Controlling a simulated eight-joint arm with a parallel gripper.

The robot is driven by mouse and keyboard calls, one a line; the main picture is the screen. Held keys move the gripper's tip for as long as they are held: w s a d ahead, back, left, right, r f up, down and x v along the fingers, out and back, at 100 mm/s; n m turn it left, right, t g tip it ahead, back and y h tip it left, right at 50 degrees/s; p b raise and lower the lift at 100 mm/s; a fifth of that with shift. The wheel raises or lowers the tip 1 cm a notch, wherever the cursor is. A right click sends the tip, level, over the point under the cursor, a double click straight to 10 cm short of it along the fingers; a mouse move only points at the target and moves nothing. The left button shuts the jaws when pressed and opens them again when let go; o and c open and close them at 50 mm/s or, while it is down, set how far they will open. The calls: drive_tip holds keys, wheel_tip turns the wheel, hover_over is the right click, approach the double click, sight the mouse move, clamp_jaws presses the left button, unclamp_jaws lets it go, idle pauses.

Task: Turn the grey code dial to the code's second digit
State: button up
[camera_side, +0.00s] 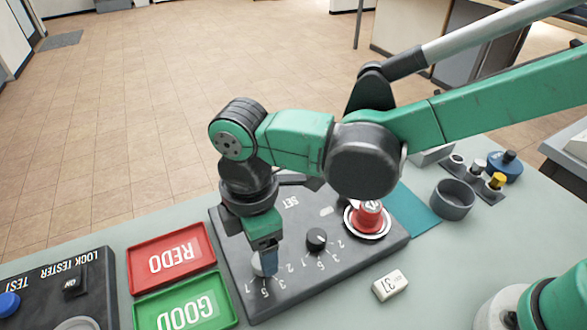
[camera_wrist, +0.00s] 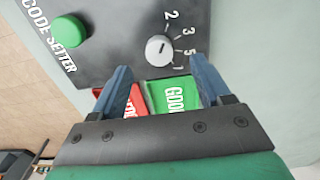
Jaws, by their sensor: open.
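The dark code setter panel (camera_side: 335,262) lies on the bench. In the wrist view the round grey code dial (camera_wrist: 159,49) has marks 2, 3, 5 and 7 along one side; its exact setting is too small to tell. In the side view the grey dial (camera_side: 257,267) is partly hidden by my gripper (camera_side: 268,264). In the wrist view my gripper (camera_wrist: 160,66) is open, its blue fingers apart, with the dial showing between and just past the tips. I cannot tell whether they touch it. A white tag (camera_side: 390,285) seems to read 37.
A black dial (camera_side: 316,238) and a red knob (camera_side: 369,214) stand on the panel. A green button (camera_wrist: 69,32) shows in the wrist view. The red REDO tray (camera_side: 171,259), green GOOD tray (camera_side: 186,303) and lock tester (camera_side: 70,287) lie left. A grey cup (camera_side: 453,199) stands right.

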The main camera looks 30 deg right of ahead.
drive_tip(key=shift+f, duration=1.95)
clamp_jaws()
